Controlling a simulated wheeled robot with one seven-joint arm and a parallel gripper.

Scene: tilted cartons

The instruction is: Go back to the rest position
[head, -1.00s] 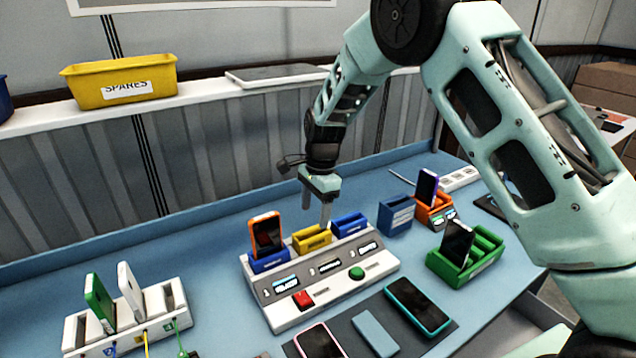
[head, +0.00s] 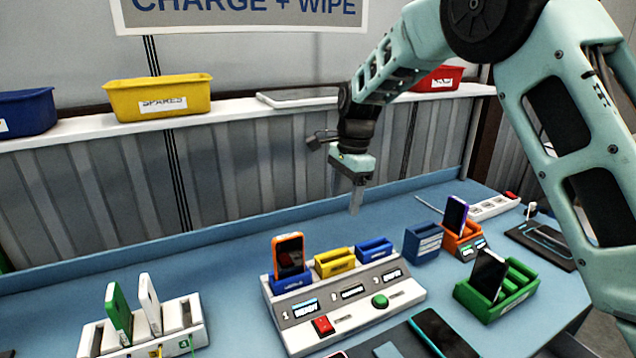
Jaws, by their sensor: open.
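My gripper (head: 355,198) points down above the back of the blue bench, behind the dock and clear of everything. It is empty, with its fingers seen nearly edge-on. The grey-white dock (head: 345,308) has blue, yellow and blue cradles along its top. An orange phone (head: 289,256) stands upright in the left blue cradle (head: 291,282). The yellow cradle (head: 334,262) and the right blue cradle (head: 374,249) hold no phone.
Right of the dock are a blue box (head: 423,243), an orange holder (head: 463,240) with a purple phone and a green rack (head: 497,296) with a dark phone. A white rack (head: 143,329) stands at left. Bins line the shelf (head: 80,136).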

